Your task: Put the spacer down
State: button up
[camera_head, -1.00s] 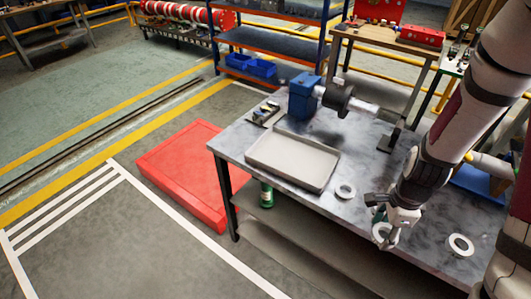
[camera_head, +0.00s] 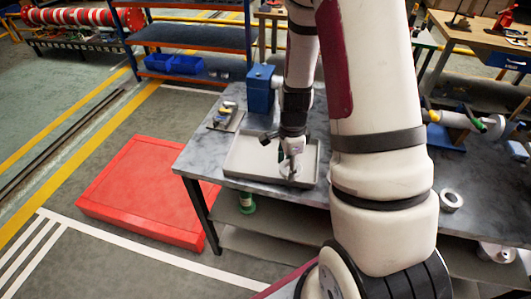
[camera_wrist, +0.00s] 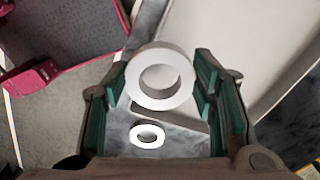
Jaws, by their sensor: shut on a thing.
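My gripper (camera_head: 291,160) is over the near right part of the shallow grey tray (camera_head: 245,158) on the workbench. It is shut on a white ring-shaped spacer (camera_wrist: 132,78), held flat between the green finger pads in the wrist view. In the head view the held spacer (camera_head: 287,170) shows below the fingers; the gap to the tray floor cannot be judged. The tray floor (camera_wrist: 235,40) fills the upper right of the wrist view. A second ring (camera_wrist: 136,134) lies on the bench outside the tray. Another ring (camera_head: 451,201) lies on the bench at right.
A red platform (camera_head: 145,195) is on the floor at left. My arm hides the middle of the bench. The visible tray floor is clear.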

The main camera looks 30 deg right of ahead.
send_over(271, 159)
jog(key=shift+s+a+f, duration=0.1)
jog(key=shift+s+f, duration=0.15)
jog(key=shift+f, duration=0.25)
jog(key=shift+w+f, duration=0.2)
jog(key=shift+w, duration=0.05)
notch_tip(271, 159, down, 2)
jog(key=shift+s+f+p, duration=0.1)
jog(key=shift+f+p, duration=0.05)
jog(key=shift+p, duration=0.35)
jog(key=shift+f, duration=0.4)
jog(key=shift+f, duration=0.2)
jog(key=o, duration=1.1)
jog(key=shift+o, duration=0.6)
jog(key=shift+r, duration=0.1)
